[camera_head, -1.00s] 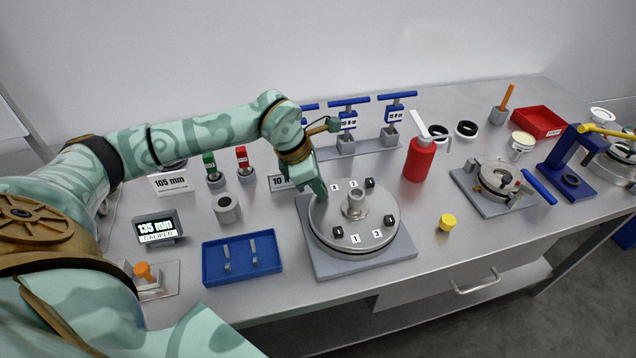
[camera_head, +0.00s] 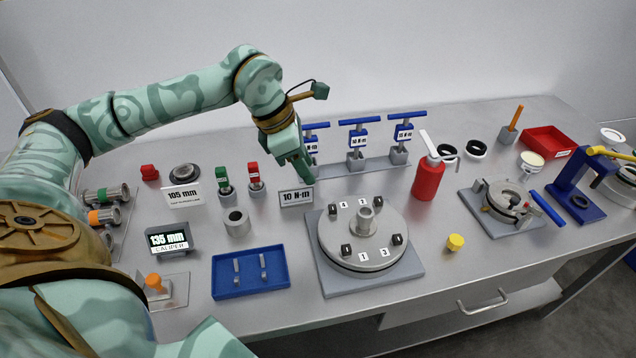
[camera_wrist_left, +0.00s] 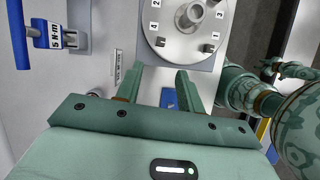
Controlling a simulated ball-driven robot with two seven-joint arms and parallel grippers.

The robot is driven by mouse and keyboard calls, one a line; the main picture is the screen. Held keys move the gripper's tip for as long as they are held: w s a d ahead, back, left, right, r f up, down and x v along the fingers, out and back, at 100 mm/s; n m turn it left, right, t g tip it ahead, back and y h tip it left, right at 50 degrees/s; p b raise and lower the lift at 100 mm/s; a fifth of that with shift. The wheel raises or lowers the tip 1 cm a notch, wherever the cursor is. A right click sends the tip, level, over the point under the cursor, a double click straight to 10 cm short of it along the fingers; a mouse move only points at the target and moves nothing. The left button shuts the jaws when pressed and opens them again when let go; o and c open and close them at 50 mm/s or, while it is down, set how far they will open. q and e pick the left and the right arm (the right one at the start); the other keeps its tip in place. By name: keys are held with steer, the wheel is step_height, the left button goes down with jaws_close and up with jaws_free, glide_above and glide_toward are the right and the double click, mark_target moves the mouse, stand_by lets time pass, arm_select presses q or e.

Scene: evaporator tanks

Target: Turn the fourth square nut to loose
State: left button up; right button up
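A round steel flange (camera_head: 381,228) lies on a grey square plate, with a hollow hub in its middle. Several black square nuts sit around its rim, with small number labels between them. The fourth square nut (camera_head: 334,209) is at the back left, beside the label 4; it also shows in the left wrist view (camera_wrist_left: 160,42). My left gripper (camera_head: 306,178) hangs above the bench, behind and left of the flange, clear of the nuts. In the left wrist view its two fingers (camera_wrist_left: 159,70) are apart with nothing between them. My right gripper is not seen.
A sign reading 10 N·m (camera_head: 297,197) stands behind the flange. Blue-handled torque tools (camera_head: 357,135) stand farther back. A blue tray (camera_head: 250,271) is left of the plate, a red extinguisher (camera_head: 428,180) right, and a yellow cylinder (camera_head: 455,242) front right.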

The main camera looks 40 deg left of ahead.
arm_select(q)
steer(key=v, duration=0.4)
stand_by(0.5)
